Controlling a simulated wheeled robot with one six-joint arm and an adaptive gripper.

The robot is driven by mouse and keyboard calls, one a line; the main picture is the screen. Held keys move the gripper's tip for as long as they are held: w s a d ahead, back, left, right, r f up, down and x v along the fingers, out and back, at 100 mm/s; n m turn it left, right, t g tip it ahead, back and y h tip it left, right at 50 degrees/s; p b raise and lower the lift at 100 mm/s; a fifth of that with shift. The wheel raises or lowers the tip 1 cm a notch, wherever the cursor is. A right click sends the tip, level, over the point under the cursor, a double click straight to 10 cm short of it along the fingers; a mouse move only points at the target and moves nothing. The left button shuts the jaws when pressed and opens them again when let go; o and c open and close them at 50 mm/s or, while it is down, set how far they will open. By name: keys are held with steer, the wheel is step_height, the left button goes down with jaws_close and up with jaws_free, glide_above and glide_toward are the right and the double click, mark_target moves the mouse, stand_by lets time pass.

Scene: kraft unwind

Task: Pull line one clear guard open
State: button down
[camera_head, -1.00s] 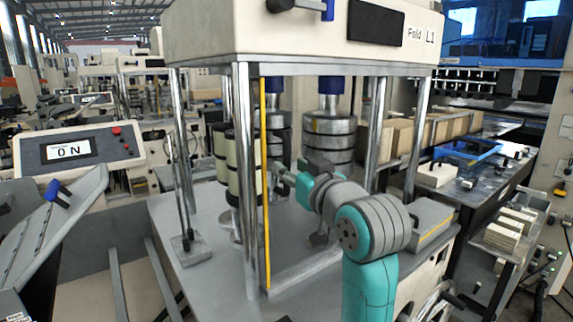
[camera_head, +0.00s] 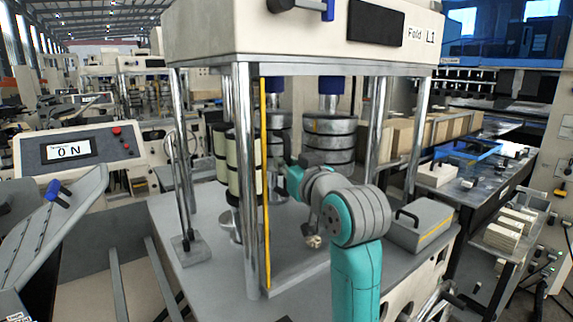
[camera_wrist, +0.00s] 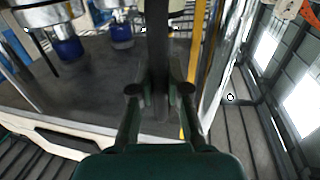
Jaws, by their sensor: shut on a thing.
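The line one machine (camera_head: 300,35) carries the label "Fold L1" on its beige top. A yellow vertical strip (camera_head: 264,180) runs down its front beside a chrome post; I take it for the clear guard's edge, though the clear panel itself is hard to make out. In the wrist view a yellow strip (camera_wrist: 197,60) shows just right of a dark upright bar (camera_wrist: 157,45). My gripper (camera_wrist: 160,90) is shut on this bar, which looks like the guard's handle. In the head view my arm hides the fingertips.
Chrome posts (camera_head: 245,190) stand around the grey machine bed (camera_head: 200,215). Cream and grey roller stacks (camera_head: 330,138) stand inside. A grey box with a black handle (camera_head: 420,222) sits right of my arm. A panel reading "ON" (camera_head: 72,150) stands at left.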

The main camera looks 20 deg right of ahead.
steer(key=w+d, duration=0.3)
steer(key=d, duration=0.6)
steer(key=w+d, duration=0.3)
steer(key=d, duration=0.6)
steer(key=w+d, duration=0.3)
steer(key=d, duration=0.6)
steer(key=shift+d, duration=0.25)
steer(key=c, duration=1.1)
jaws_free()
steer(key=shift+c, duration=0.2)
glide_toward(364, 140)
steer(key=s, duration=0.6)
steer(key=shift+d, duration=0.2)
steer(key=shift+s, duration=0.1)
